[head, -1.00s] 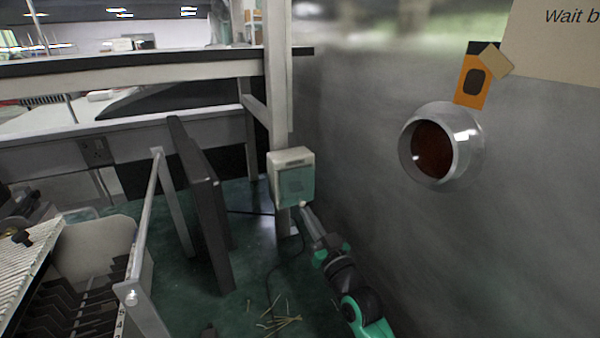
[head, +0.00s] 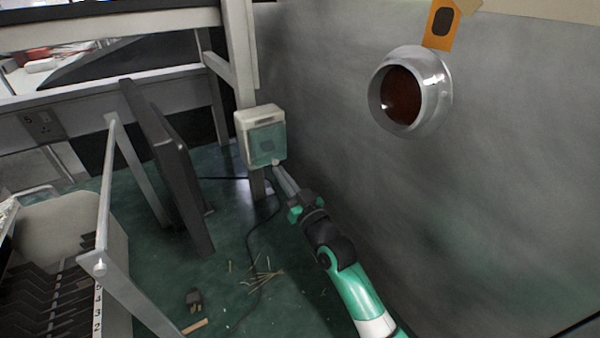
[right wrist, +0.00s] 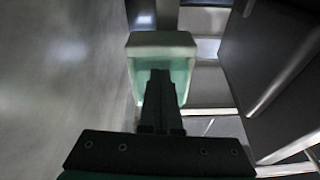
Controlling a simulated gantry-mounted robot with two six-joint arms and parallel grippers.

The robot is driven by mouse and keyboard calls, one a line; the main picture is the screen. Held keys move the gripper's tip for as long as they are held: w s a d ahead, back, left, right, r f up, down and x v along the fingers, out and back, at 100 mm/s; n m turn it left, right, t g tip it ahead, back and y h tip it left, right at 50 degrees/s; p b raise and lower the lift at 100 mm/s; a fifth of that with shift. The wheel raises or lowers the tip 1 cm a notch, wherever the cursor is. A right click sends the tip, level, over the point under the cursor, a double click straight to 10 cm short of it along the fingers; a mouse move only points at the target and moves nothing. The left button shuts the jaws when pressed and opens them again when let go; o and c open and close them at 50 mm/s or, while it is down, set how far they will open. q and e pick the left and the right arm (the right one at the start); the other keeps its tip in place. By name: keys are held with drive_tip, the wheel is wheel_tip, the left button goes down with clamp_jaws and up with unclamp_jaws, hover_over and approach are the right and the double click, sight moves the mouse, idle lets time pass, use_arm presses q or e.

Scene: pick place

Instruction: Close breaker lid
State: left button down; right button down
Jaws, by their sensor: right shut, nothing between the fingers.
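The breaker box (head: 241,130) is pale and mounted on the grey post, left of the wall. Its translucent green lid (head: 266,142) lies over the box front in the head view; I cannot tell whether it is fully flush. My right gripper (head: 278,166) is shut and empty, its tips at the lower right edge of the lid; whether they touch is unclear. In the right wrist view the box (right wrist: 160,40) is straight ahead, and the shut fingers (right wrist: 160,76) overlap the green lid and hide its middle. My left gripper is not in view.
A dark upright panel (head: 170,165) and metal rails (head: 106,200) stand left of the box. A round metal port (head: 437,90) sticks out of the wall at right. A black cable, plug (head: 194,299) and thin sticks lie on the green floor.

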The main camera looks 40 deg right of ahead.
drive_tip(key=p+v, duration=0.3)
drive_tip(key=v, duration=0.8)
drive_tip(key=shift+s, duration=0.15)
